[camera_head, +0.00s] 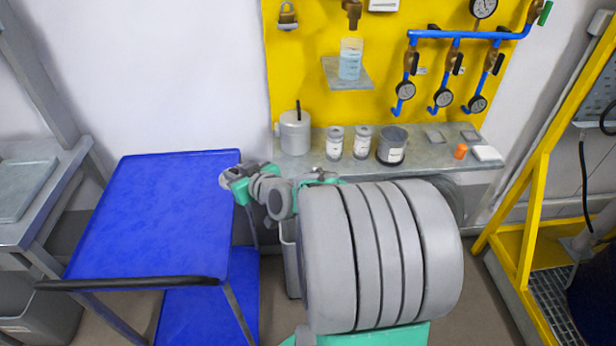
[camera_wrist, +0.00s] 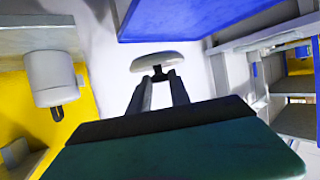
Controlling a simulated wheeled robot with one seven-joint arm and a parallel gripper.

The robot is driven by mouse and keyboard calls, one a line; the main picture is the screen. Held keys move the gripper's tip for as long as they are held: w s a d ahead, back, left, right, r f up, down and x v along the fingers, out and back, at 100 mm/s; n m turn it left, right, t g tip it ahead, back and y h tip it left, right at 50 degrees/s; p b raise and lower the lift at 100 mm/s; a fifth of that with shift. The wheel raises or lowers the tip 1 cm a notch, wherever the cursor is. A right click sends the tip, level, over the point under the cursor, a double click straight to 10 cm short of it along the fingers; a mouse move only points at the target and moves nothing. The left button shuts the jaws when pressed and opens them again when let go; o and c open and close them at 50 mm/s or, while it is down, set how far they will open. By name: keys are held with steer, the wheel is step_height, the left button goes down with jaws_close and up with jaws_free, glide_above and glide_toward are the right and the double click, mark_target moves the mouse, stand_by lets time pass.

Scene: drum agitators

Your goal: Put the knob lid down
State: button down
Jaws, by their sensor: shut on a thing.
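The knob lid (camera_wrist: 158,61) is a pale grey disc seen nearly edge-on in the wrist view, just past my fingertips. My gripper (camera_wrist: 160,77) is shut on the lid's small dark knob. In the head view, the lid (camera_head: 225,180) is a small pale round edge at the end of my gripper (camera_head: 234,182), by the right edge of the blue cart top (camera_head: 160,215). The lid is held up, tilted, and seems clear of any surface. My gripper partly hides it in the head view.
A grey shelf (camera_head: 440,165) under the yellow panel (camera_head: 300,75) holds a grey canister (camera_head: 294,133) with a dark upright handle, several jars, an orange cap (camera_head: 460,151) and small trays. The blue cart's top is bare; its black handle (camera_head: 130,283) runs along the front.

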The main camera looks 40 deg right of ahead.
steer(key=s+d+r+m+g+h+b, duration=0.1)
steer(key=d+r+m+h, duration=0.15)
steer(key=d, duration=0.35)
steer(key=s+d+r+m+h+b, duration=0.1)
steer(key=d+r+m+h+b, duration=0.15)
steer(key=d, duration=0.45)
steer(key=shift+n, duration=0.4)
steer(key=d+f, duration=0.3)
steer(key=d, duration=0.1)
steer(key=d+f+p, duration=0.1)
steer(key=d+f, duration=0.6)
steer(key=d, duration=0.1)
steer(key=shift+d+f+p, duration=0.15)
steer(key=shift+f+p, duration=0.1)
steer(key=shift+p, duration=0.1)
step_height(320, 180, down, 3)
steer(key=shift+r+p, duration=0.15)
steer(key=shift+p, duration=0.2)
steer(key=shift+f+b, duration=0.3)
steer(key=c, duration=1.2)
jaws_free()
steer(key=shift+r, duration=0.1)
